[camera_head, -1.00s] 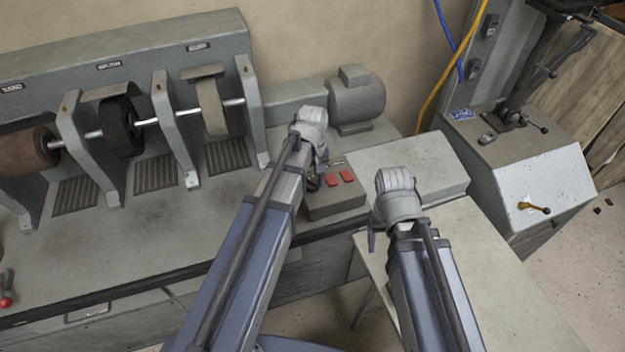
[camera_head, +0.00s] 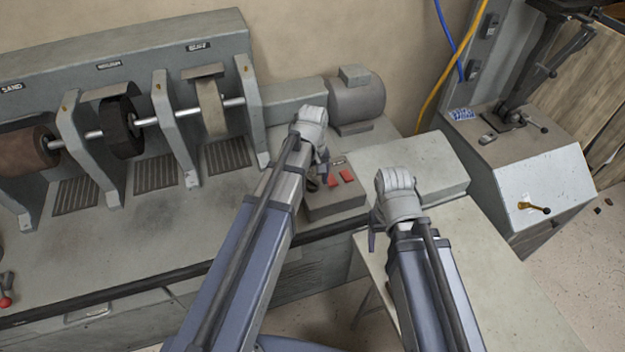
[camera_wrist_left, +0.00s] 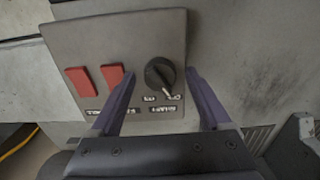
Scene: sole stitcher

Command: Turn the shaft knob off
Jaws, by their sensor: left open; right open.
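The shaft knob (camera_wrist_left: 160,73) is a round black knob on a grey control panel (camera_wrist_left: 62,40) in the left wrist view, with a light pointer mark towards its lower right. My right gripper (camera_head: 373,232) is open and empty, right of the box.
Two red switches (camera_head: 339,178) sit beside the knob on the panel. A grey motor (camera_head: 357,100) stands behind the box. Several wheels on a shaft (camera_head: 90,134) stand to the left. A pale table (camera_head: 490,270) lies below my right arm.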

